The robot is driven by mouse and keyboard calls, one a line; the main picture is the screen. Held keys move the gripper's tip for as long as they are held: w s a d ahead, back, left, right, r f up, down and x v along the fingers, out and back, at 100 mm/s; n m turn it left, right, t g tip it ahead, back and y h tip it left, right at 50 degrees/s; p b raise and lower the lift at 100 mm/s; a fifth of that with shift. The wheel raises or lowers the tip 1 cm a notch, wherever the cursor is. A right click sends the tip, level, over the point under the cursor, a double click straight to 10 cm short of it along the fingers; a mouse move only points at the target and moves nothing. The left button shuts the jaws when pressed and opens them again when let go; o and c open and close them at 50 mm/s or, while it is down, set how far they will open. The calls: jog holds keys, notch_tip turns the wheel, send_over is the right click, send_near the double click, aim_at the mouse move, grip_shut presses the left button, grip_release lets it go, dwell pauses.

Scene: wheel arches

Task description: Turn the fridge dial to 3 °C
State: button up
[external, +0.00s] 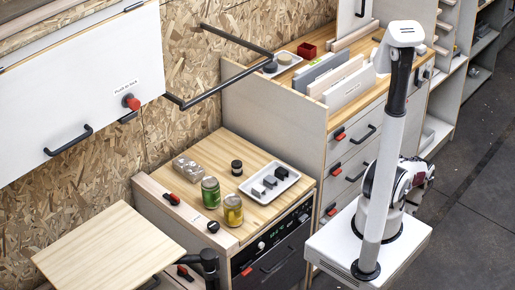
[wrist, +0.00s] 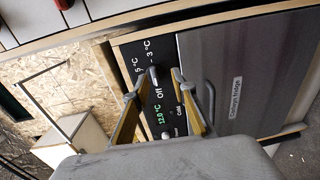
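The fridge dial (wrist: 154,76) is a small dark knob on the black control panel (wrist: 143,53) in the wrist view. "5 °C", "3 °C" and "Off" are printed around it. I cannot tell clearly which mark it points to. A green readout (wrist: 163,113) on the panel shows 12.0 °C. My gripper (wrist: 154,84) is open, with one yellowish finger on each side of the dial. Gaps show between the fingers and the knob, and I cannot tell the distance in depth. The external view does not show my fingertips clearly.
The grey fridge door (wrist: 255,75), labelled "Camper fridge", lies right of the panel, with a dark handle (wrist: 210,97) close to the right finger. In the external view, jars (external: 232,210) and a white tray (external: 270,184) stand on the wooden counter. Open floor lies at the right.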

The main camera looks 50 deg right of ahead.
aim_at(305, 219)
jog(key=shift+s+a+r+t, duration=0.1)
jog(key=shift+a+r+t, duration=0.15)
jog(key=shift+a, duration=0.35)
jog(key=shift+s+a+r+t, duration=0.15)
jog(key=shift+a+r, duration=0.15)
jog(key=shift+a, duration=0.3)
jog(key=shift+w, duration=0.35)
jog(key=shift+w, duration=3.55)
grip_shut()
